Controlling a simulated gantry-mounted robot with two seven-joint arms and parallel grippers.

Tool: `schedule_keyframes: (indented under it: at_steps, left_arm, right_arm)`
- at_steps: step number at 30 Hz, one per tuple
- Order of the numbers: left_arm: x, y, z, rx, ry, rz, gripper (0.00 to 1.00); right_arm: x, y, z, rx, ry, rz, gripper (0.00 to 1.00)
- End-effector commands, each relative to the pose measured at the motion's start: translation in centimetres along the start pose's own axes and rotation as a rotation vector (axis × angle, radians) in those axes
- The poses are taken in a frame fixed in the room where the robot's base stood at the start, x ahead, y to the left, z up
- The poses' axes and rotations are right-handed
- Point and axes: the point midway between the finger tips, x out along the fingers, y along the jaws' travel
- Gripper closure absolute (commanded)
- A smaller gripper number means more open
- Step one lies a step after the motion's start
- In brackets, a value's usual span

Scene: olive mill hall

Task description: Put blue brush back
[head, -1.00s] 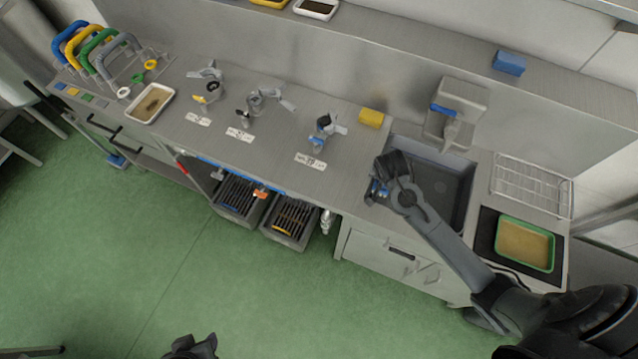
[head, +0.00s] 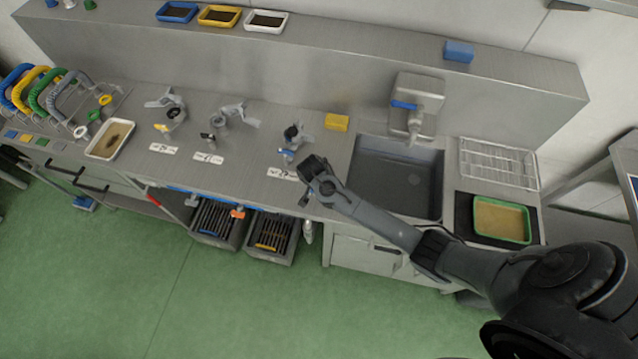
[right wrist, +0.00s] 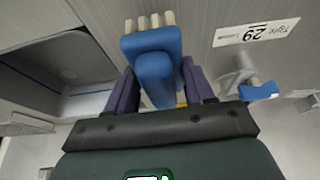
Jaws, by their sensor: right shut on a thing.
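The blue brush (right wrist: 152,62), with pale bristle tufts along one edge, sits between the two fingers of my right gripper (right wrist: 160,88) in the right wrist view. The gripper is shut on it. In the head view my right gripper (head: 305,196) is over the counter's front edge, left of the sink, just below the label of the clamp-like fitting with a blue part (head: 289,154). The brush is mostly hidden there by the gripper. That fitting's blue part also shows in the right wrist view (right wrist: 258,92). My left gripper is out of view.
The sink (head: 398,180) is right of the gripper. A yellow block (head: 337,122) lies behind it, and a blue block (head: 459,51) lies on the back ledge. Below the counter edge hang slotted dark bins (head: 272,238). A drying rack (head: 498,163) and green-rimmed tray (head: 501,220) are at the right.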

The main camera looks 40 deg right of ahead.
Motion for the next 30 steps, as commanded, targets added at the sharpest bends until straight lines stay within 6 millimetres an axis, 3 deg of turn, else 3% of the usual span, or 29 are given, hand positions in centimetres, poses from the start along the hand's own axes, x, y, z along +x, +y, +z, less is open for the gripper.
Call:
schedule_keyframes:
  at_steps: [9, 22, 23, 27, 30]
  left_arm:
    - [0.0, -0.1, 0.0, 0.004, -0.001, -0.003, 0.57]
    - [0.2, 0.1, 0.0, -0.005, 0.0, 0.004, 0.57]
    - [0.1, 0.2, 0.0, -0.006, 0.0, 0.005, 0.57]
    - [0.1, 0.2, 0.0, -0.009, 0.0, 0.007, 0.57]
    - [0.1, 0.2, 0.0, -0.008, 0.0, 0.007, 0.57]
  right_arm:
    - [3.1, 0.0, 1.3, 0.0, -0.001, 0.0, 0.8]
    - [3.5, 0.0, 1.5, 0.0, -0.001, -0.001, 0.8]
    - [3.5, 0.0, 1.5, 0.0, -0.001, -0.001, 0.43]
    - [3.5, 0.1, 1.5, 0.0, -0.001, -0.001, 0.22]
    - [3.5, 0.1, 1.5, 0.0, -0.001, -0.001, 0.22]
